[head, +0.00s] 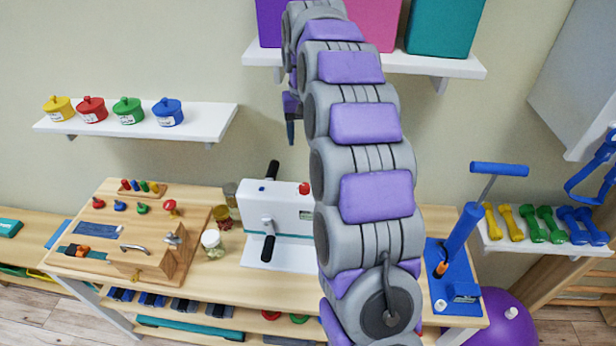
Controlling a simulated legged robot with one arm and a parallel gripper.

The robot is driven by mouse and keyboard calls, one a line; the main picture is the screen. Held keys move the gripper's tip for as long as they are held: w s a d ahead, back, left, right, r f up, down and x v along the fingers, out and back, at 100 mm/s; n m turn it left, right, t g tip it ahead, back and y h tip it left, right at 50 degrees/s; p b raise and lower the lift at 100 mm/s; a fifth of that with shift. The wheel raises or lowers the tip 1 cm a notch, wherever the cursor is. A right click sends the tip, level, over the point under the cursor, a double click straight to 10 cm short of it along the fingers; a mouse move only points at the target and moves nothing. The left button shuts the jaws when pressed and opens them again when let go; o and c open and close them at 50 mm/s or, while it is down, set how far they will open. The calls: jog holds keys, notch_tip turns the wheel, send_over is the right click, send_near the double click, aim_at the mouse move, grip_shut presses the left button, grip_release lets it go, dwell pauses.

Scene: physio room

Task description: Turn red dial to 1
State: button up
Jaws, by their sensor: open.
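A wooden activity board (188,262) lies on the table at the left. On its top, a small red dial (98,204) stands at the left of a row, beside a blue dial (119,206) and a green dial (142,208). Its number marks are too small to read. A separate red knob (170,206) stands farther right on the board. My gripper (290,131) hangs in the air at the upper middle, above and right of the board, pointing down. It is open and holds nothing visible. It is well apart from the dials.
A white machine (275,205) with black handles and a red knob stands right of the board. Small jars (212,243) stand between them. A wall shelf (190,128) with coloured pots is above the board. A blue device (452,270) stands at right.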

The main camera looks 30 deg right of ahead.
aim_at(304, 186)
jog(key=f+b, duration=0.1)
jog(key=f, duration=0.4)
jog(key=f+b, duration=0.1)
jog(key=f, duration=1.1)
jog(key=shift+s+a+b, duration=0.1)
jog(key=shift+a+b, duration=0.2)
jog(key=shift+b, duration=0.1)
jog(key=shift+d, duration=0.15)
jog(key=shift+d, duration=0.1)
jog(key=shift+c, duration=1.2)
jog(key=c, duration=0.8)
jog(key=shift+r, duration=0.1)
